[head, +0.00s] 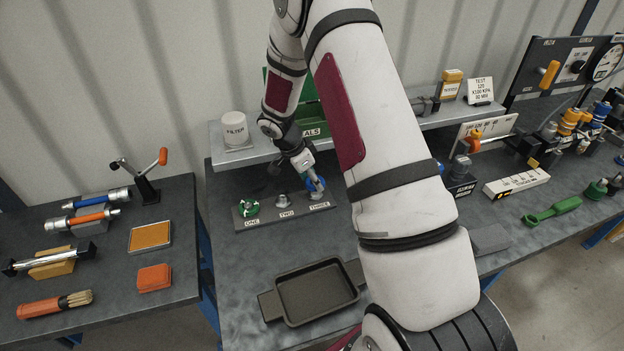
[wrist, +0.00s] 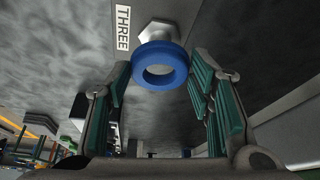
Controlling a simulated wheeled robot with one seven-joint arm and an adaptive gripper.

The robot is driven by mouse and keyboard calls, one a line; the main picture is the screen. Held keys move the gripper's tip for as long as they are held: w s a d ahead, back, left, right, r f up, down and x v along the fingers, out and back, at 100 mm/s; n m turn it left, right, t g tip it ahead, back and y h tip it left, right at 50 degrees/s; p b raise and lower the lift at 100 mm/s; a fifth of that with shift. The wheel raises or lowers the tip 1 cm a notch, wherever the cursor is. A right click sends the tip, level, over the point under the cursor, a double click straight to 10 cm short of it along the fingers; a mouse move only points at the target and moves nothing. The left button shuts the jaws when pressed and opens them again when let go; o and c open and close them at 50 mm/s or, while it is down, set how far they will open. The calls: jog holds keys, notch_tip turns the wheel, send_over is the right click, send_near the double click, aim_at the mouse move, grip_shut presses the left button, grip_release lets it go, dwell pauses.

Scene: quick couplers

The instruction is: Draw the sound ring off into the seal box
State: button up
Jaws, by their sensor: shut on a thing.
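A blue ring (wrist: 160,67) is between the two fingers of my gripper (wrist: 162,72) in the wrist view, in front of a metal hex fitting (wrist: 158,29) by the label THREE. I cannot tell whether the ring is still around the fitting's end. In the head view my gripper (head: 316,186) is at the right end of the stand (head: 284,214), shut on the blue ring (head: 311,184). A green ring (head: 249,207) sits at ONE, and a bare metal fitting (head: 283,201) stands at TWO. The green seal box (head: 310,113), marked SEALS, is on the shelf, partly hidden by my arm.
A white filter can (head: 234,128) stands on the shelf (head: 232,157) left of the box. A dark tray (head: 318,321) lies in front of the stand. The left table (head: 106,262) holds tools and pads. My arm hides the middle of the bench.

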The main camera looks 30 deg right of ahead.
jog(key=shift+r, duration=0.1)
jog(key=shift+r+p, duration=0.4)
jog(key=shift+r, duration=1.5)
